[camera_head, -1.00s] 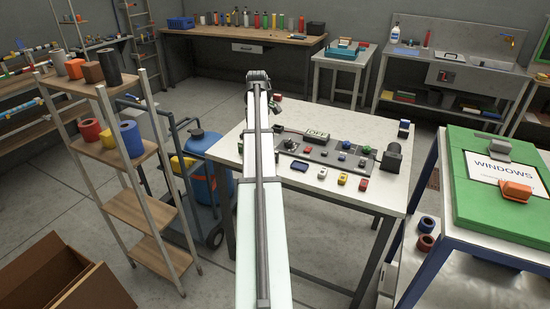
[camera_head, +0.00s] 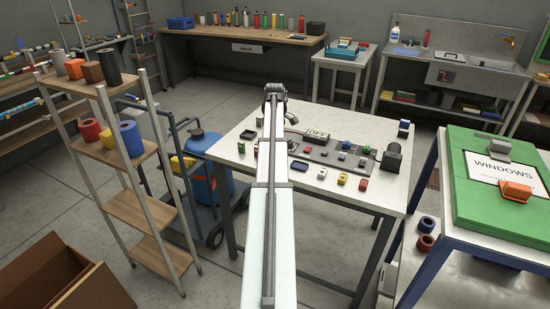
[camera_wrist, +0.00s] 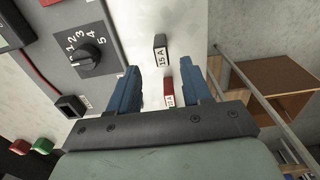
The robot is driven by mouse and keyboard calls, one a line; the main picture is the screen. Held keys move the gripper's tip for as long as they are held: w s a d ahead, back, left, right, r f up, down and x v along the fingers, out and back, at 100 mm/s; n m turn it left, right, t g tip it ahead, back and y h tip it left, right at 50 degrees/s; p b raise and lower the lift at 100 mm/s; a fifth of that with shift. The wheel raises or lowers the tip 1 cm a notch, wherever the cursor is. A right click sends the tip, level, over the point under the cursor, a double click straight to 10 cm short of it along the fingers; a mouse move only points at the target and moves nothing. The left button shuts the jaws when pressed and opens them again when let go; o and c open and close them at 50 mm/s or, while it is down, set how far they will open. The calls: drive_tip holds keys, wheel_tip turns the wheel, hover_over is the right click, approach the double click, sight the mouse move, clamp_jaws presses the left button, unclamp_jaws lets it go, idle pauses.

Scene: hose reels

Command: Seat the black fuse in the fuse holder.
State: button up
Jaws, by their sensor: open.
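The black fuse (camera_wrist: 161,47), labelled 15 A, stands on the light tabletop in the wrist view, just beyond my fingertips. My gripper (camera_wrist: 160,73) is open, and nothing is held between its two blue fingers. A red fuse (camera_wrist: 168,92), its label partly readable, shows between the fingers, nearer the palm. A small black socket with a red wire, apparently the fuse holder (camera_wrist: 70,106), sits at the grey panel's edge, left of the fingers. In the head view my arm covers this part of the table, and I cannot make out the fuse or fingers there.
The grey panel (camera_wrist: 110,28) carries a rotary dial (camera_wrist: 90,58) numbered 1 to 5. Red and green buttons (camera_wrist: 42,145) show at the lower left. On the table (camera_head: 345,185), several small coloured blocks stand right of my arm. A wooden shelf rack (camera_head: 150,205) stands left.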

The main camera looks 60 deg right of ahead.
drive_tip(key=shift+w+a+f, duration=0.15)
drive_tip(key=shift+f, duration=2.5)
drive_tip(key=shift+c, duration=0.3)
clamp_jaws()
